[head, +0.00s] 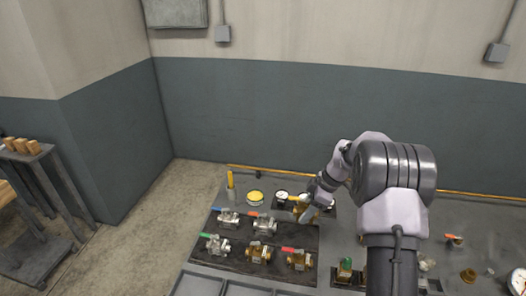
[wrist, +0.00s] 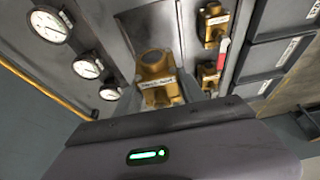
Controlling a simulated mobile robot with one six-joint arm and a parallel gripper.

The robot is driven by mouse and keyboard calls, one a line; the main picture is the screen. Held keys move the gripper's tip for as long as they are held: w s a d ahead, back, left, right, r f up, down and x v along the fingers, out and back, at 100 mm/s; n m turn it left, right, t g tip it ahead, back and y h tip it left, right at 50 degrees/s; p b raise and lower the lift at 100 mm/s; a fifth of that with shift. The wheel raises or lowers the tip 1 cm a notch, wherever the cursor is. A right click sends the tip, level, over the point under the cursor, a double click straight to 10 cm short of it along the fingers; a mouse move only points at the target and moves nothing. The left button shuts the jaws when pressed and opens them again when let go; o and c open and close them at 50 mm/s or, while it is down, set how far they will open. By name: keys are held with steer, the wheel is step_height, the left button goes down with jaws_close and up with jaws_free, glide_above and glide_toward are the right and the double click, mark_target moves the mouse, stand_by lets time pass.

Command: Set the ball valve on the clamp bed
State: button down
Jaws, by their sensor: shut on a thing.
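My gripper (head: 310,206) is at the back right of the dark valve mat, beside the gauges. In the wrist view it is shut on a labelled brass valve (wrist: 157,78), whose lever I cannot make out. My own arm partly hides this valve in the head view. I cannot tell whether it touches the surface beneath. I cannot clearly identify the clamp bed in either view.
Round gauges (wrist: 88,65) stand close to the gripper. A yellow post (head: 230,181) and a yellow round part (head: 255,197) are at the bench's back left. Grey bins (head: 199,284) line the front. Loose brass parts (head: 467,275) lie at right.

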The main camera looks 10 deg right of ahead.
steer(key=s+a+m+t+h+b, duration=0.2)
steer(key=s+a+m+h+b, duration=0.2)
steer(key=s+a+m, duration=0.8)
steer(key=shift+s+m+t+b, duration=0.15)
steer(key=shift+m+t+b, duration=0.25)
steer(key=shift+m+b, duration=0.4)
